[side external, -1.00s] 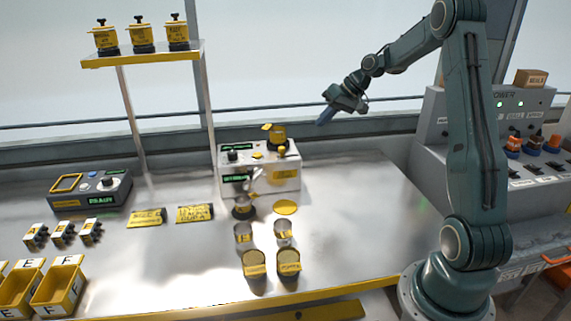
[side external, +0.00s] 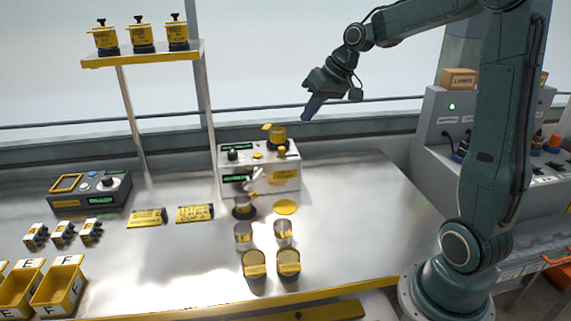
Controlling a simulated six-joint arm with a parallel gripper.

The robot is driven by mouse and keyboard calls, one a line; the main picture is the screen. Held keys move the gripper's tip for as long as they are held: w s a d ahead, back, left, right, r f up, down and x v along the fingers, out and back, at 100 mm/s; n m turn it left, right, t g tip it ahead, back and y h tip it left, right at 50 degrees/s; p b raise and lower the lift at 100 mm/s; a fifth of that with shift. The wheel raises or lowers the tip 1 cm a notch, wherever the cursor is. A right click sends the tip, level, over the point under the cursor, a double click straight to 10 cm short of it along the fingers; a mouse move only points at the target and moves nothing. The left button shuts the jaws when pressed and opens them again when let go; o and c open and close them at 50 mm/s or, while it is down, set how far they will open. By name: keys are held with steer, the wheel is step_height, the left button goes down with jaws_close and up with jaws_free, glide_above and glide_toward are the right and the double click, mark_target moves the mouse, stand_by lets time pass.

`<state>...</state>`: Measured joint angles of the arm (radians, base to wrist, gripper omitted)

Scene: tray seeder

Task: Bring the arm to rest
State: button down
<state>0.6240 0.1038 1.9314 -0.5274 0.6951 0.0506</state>
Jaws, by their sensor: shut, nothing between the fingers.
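My gripper (side external: 309,109) is in the side external view, raised in the air above the back edge of the bench and pointing down to the left. Its fingers are shut with nothing held. It is apart from everything and sits above and to the right of the white seeder machine (side external: 286,180). My arm reaches to it from its base at the right end of the bench.
The seeder carries a yellow hopper (side external: 278,135). Several jars (side external: 254,268) stand in front of it. A shelf (side external: 150,56) holds yellow canisters at the back left. A grey console (side external: 432,135) stands at right. The bench's right part (side external: 360,225) is clear.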

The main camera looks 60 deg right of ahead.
steer(key=s+a+r+n+h, duration=0.1)
steer(key=s+a+r+n, duration=0.15)
steer(key=s+a, duration=0.9)
steer(key=s+a+f, duration=0.1)
steer(key=s+a, duration=0.3)
steer(key=s, duration=0.6)
steer(key=shift+s+f+h, duration=0.3)
steer(key=shift+f, duration=0.1)
